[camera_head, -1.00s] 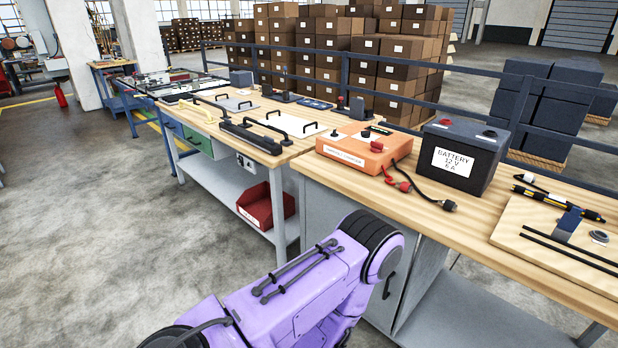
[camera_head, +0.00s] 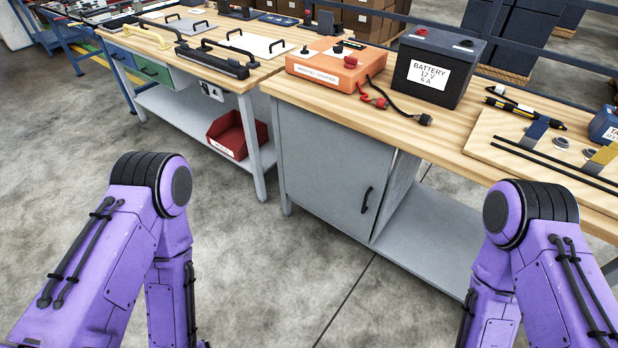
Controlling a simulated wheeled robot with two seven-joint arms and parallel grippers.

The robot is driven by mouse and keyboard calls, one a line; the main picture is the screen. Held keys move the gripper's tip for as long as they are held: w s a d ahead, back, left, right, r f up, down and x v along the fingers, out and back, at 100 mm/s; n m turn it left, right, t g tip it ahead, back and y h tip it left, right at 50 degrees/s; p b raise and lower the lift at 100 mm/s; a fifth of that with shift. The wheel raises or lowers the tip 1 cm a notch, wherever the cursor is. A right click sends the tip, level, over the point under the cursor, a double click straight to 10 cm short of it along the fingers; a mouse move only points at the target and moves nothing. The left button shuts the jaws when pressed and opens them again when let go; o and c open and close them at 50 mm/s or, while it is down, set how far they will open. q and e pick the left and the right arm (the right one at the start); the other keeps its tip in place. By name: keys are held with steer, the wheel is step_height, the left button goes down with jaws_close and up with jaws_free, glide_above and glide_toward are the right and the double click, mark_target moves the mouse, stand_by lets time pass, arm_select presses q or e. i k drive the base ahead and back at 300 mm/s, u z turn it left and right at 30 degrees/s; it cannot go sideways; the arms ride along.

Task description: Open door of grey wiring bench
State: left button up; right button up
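The grey wiring bench has a wooden top (camera_head: 440,135) and a grey cabinet under its left part. The cabinet door (camera_head: 318,165) faces me and has a black vertical handle (camera_head: 366,200) near its right edge. The door looks shut, flush with the cabinet front. My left arm shows at the lower left and my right arm at the lower right. Both forearms point down out of the picture, and neither gripper is in view. Neither visible arm part touches the door.
An orange charger (camera_head: 336,64) and a dark battery (camera_head: 436,66) stand on the bench, with cables between them. An open grey shelf (camera_head: 430,232) lies right of the cabinet. A red bin (camera_head: 236,135) sits under the neighbouring bench. The floor before the door is clear.

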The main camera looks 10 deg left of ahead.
mark_target(340, 172)
steer(key=u, duration=0.5)
steer(key=i, duration=0.4)
steer(key=z, duration=2)
